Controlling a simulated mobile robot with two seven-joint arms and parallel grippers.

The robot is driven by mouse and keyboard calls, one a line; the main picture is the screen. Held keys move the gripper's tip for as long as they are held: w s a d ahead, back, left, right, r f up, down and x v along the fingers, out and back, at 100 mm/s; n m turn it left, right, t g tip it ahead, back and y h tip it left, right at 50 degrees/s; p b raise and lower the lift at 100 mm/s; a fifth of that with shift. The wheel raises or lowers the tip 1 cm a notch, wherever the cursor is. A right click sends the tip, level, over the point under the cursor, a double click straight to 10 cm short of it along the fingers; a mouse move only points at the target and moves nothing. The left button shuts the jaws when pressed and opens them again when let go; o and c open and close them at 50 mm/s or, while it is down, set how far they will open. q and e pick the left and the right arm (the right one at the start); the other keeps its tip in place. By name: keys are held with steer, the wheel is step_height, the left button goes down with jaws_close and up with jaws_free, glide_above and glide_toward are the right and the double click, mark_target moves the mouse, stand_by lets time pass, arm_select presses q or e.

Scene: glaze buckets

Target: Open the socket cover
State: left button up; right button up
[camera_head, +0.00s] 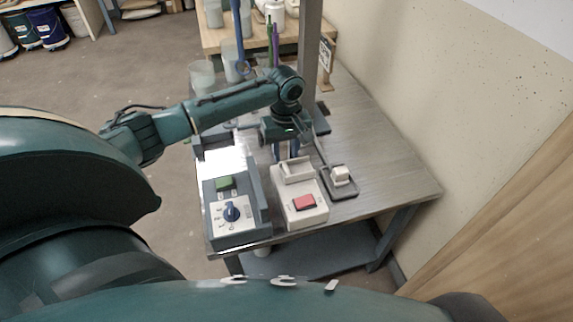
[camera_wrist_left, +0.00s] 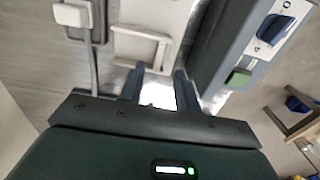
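A white switch box (camera_head: 299,208) with a red rocker switch (camera_head: 305,202) stands near the front of the table. At its far end is the pale square socket cover (camera_head: 296,169); in the left wrist view the cover (camera_wrist_left: 138,47) shows as a recessed panel with a raised lip. I cannot tell clearly whether it is down or lifted. My left gripper (camera_head: 286,152) points down just beyond the cover. In the left wrist view its two fingers (camera_wrist_left: 158,86) are apart, with nothing seen between them, near the cover's lip. My right gripper is not in view.
A white plug (camera_head: 340,174) with a cable rests on a dark tray (camera_head: 345,193) to the right. A grey control box (camera_head: 238,235) with a blue dial and green button stands close on the left. Jars (camera_head: 201,75) and a post (camera_head: 311,45) are behind. The table's right side is clear.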

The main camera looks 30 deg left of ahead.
mark_target(286, 169)
arm_select(q)
step_height(286, 169, down, 6)
steer(key=shift+r, duration=0.15)
steer(key=shift+c, duration=0.4)
jaws_close()
